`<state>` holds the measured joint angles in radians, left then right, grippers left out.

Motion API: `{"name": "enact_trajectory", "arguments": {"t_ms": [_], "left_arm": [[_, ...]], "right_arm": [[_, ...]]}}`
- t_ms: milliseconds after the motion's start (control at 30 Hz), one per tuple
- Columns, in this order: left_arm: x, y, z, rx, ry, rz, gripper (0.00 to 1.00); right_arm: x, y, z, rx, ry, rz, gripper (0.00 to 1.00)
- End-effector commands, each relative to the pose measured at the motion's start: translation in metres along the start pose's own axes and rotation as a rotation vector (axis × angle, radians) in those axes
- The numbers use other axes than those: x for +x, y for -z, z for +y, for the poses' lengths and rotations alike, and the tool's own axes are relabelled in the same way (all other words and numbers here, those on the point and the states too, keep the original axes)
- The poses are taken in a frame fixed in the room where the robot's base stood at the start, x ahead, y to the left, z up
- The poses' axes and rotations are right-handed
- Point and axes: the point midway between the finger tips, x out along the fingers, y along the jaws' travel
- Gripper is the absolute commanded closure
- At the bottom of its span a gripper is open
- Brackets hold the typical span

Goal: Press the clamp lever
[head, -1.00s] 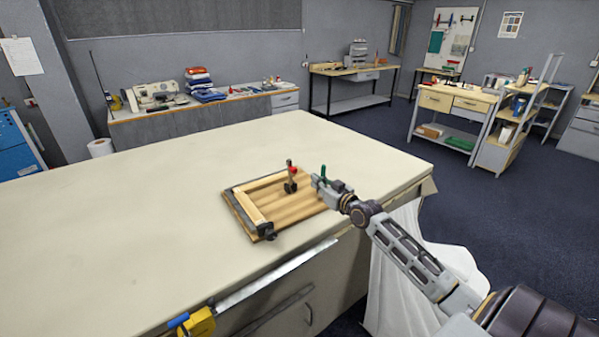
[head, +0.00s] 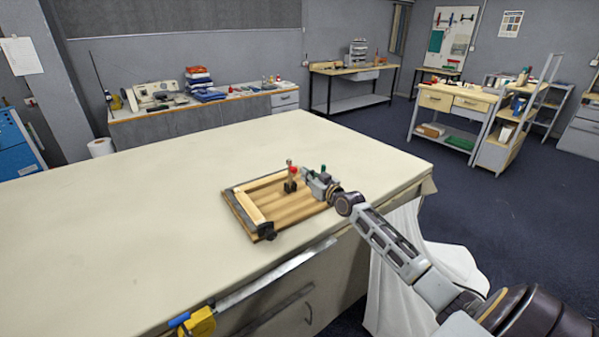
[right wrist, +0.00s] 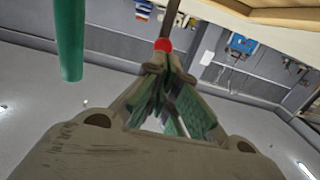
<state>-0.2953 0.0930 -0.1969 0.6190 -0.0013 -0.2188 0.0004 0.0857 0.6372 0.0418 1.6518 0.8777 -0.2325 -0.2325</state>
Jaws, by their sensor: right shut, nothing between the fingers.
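A wooden board fixture (head: 285,210) lies on the long table, with a pale wooden strip along its left side. A clamp (head: 290,186) stands upright near its back edge, with a post and a red tip (head: 294,170). My right gripper (head: 304,173) is shut and empty, just right of the red part. In the right wrist view the red tip (right wrist: 163,45) shows right at the shut fingertips (right wrist: 165,62); I cannot tell whether they touch. A green handle (head: 323,169) stands behind the gripper; it also shows in the right wrist view (right wrist: 69,40). My left gripper is not in view.
The cream tabletop (head: 160,220) is bare left of and behind the board. A small dark block (head: 266,231) sits at the board's front corner. A yellow tool (head: 199,322) is at the table's front edge. White cloth (head: 400,275) hangs at the right end.

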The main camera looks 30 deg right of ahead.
Motion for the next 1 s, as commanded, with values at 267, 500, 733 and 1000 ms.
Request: {"name": "enact_trajectory", "arguments": {"t_ms": [267,500,733,1000], "left_arm": [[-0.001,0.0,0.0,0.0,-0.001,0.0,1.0],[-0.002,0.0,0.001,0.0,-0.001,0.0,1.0],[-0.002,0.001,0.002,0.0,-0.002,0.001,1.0],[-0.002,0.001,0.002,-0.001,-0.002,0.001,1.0]], "right_arm": [[0.018,0.001,0.0,0.001,0.0,0.0,1.0],[0.033,0.001,0.0,0.001,-0.001,0.001,1.0],[0.042,0.0,0.0,0.001,0.0,0.001,1.0],[0.044,0.0,0.0,0.001,0.0,0.0,1.0]]}}
